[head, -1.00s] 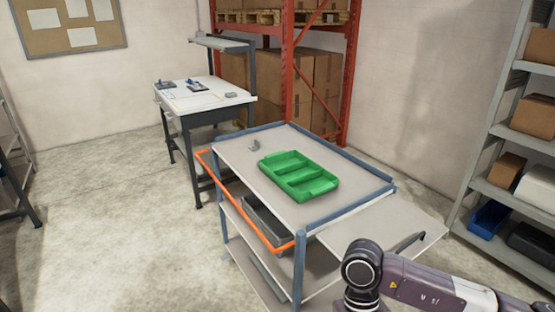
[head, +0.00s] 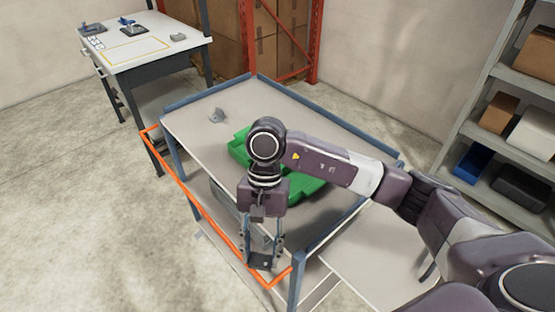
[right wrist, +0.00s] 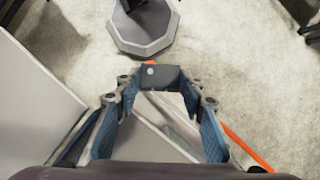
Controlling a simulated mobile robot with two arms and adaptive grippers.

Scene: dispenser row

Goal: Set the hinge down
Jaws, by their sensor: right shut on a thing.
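My right gripper (head: 261,256) points down at the near left corner of the cart, by its orange handle. It is shut on a small dark grey hinge (head: 261,263). In the right wrist view the hinge (right wrist: 160,77), a dark block with a pale round spot, sits between the fingertips (right wrist: 158,84). The orange handle and floor show below it. It appears held in the air; its exact height cannot be told. A grey bracket-like piece (head: 216,115) lies on the cart top (head: 190,120) at the far left. My left gripper is out of view.
A green divided tray (head: 310,190) on the cart is partly hidden by my right arm. The orange handle (head: 190,200) runs along the cart's left side. A white workbench (head: 160,45) with small items and a yellow-outlined area stands far left. Shelving (head: 470,120) stands right.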

